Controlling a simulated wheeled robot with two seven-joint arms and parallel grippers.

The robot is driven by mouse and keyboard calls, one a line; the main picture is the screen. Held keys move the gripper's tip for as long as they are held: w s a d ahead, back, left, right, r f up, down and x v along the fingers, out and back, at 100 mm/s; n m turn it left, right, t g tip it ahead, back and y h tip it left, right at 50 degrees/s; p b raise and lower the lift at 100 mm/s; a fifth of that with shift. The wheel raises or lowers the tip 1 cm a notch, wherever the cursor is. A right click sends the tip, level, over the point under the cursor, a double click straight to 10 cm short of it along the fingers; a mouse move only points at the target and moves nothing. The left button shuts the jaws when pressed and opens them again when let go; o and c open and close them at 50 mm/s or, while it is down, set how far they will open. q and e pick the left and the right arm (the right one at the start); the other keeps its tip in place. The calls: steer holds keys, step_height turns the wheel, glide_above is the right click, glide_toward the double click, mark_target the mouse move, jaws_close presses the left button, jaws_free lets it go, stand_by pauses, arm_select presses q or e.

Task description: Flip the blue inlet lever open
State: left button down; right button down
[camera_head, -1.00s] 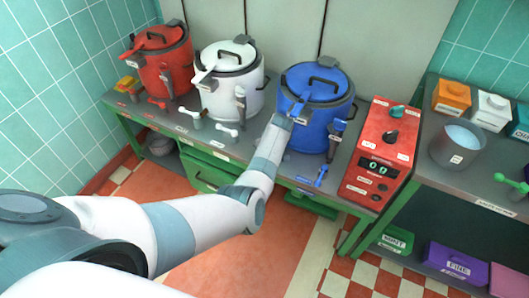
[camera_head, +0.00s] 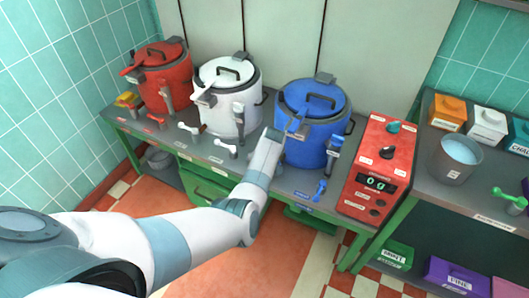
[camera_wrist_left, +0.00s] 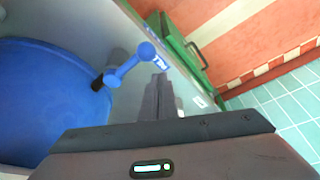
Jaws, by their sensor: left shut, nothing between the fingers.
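The blue kettle (camera_head: 300,150) stands on the counter; its side fills the left of the left wrist view (camera_wrist_left: 40,100). A blue lever with a round knob (camera_wrist_left: 130,66) sits beside the kettle in the left wrist view, with a small blue label by it, too small to read surely. My left gripper (camera_wrist_left: 160,82) is shut and empty, its fingertips just below and right of the knob; I cannot tell if they touch. In the head view my left wrist covers this spot. Another blue lever (camera_head: 320,190) stands at the counter's front edge. My right gripper is not in view.
A white kettle (camera_head: 228,112) and a red kettle (camera_head: 165,85) stand to the left. A red control box (camera_head: 376,168) stands right of the blue kettle. A grey pot (camera_head: 455,160) stands on the right counter. The floor before the counter is clear.

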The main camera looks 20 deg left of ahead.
arm_select(q)
steer(key=w+a+b+v, duration=0.1)
steer(key=v, duration=0.8)
steer(key=shift+w+r, duration=0.2)
steer(key=shift+r, duration=0.5)
steer(key=shift+f, duration=0.1)
